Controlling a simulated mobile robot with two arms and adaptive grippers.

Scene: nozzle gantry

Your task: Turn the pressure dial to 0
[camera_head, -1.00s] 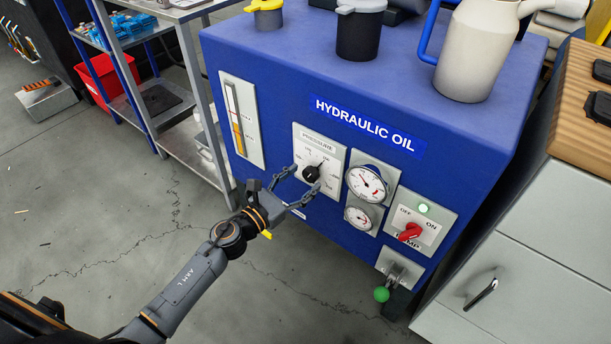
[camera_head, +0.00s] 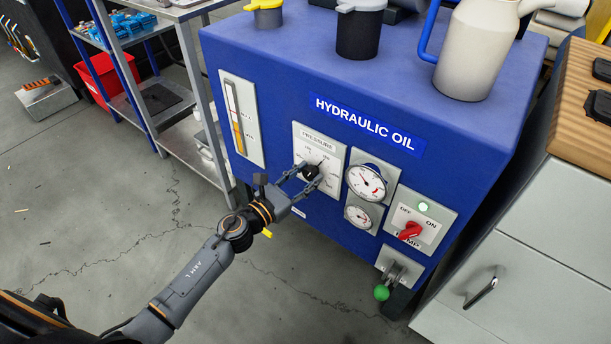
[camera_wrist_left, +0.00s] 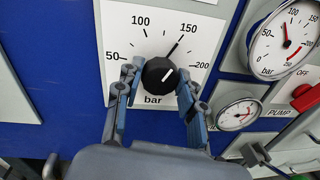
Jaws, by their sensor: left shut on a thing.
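The pressure dial (camera_head: 312,171) is a black round knob on a white plate (camera_head: 332,156) on the front of the blue hydraulic oil unit. In the left wrist view the knob (camera_wrist_left: 158,74) has a white mark pointing up and right, with a black line running towards 150. The scale shows 50, 100, 150 and 200; I cannot see a 0, and my gripper covers part of the lower plate. My left gripper (camera_head: 307,177) is shut on the knob, one finger on each side; it also shows in the left wrist view (camera_wrist_left: 157,80). My right gripper is not in view.
Two round gauges (camera_head: 367,182) (camera_head: 358,216) sit right of the dial. Further right are a red pump switch (camera_head: 410,231), a lit green lamp (camera_head: 423,207) and a green-knobbed lever (camera_head: 382,293). A metal cart (camera_head: 187,60) stands left; a grey cabinet (camera_head: 545,265) stands right.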

